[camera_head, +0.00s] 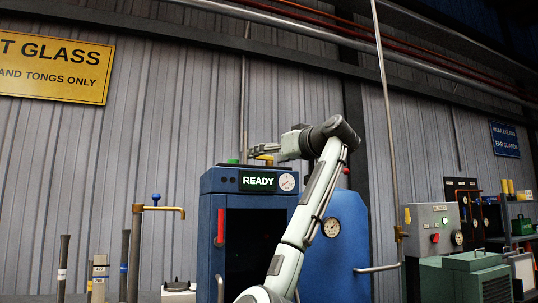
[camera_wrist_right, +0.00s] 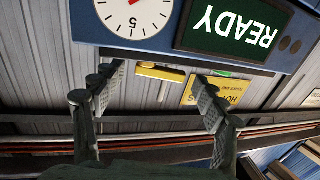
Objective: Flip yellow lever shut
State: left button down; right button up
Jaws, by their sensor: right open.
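The yellow lever (camera_head: 264,157) is a short bar at the top of the blue cabinet with the READY sign (camera_head: 258,181). In the right wrist view, which is upside down, the lever (camera_wrist_right: 160,73) lies between the tips of my right gripper (camera_wrist_right: 160,80), with a gap on each side. In the head view my right gripper (camera_head: 262,149) points left just above the lever, partly in front of it. It is open and empty. Whether the fingers reach around the lever in depth is unclear. My left gripper is not in view.
The cabinet carries a round gauge (camera_head: 287,182) and a red handle (camera_head: 220,226). A green button (camera_head: 233,161) sits on its top.

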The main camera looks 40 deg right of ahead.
jog(key=c, duration=1.1)
jog(key=shift+w+a+f+m+h, duration=0.15)
jog(key=shift+m+h, duration=0.45)
jog(key=shift+h, duration=0.3)
jog(key=shift+c, duration=0.2)
jog(key=shift+w+a+m+h, duration=0.1)
jog(key=shift+m+h, duration=0.6)
jog(key=shift+h, duration=0.4)
jog(key=shift+g, duration=0.3)
jog(key=shift+r, duration=0.2)
jog(key=o, duration=1.1)
jog(key=shift+o, duration=0.2)
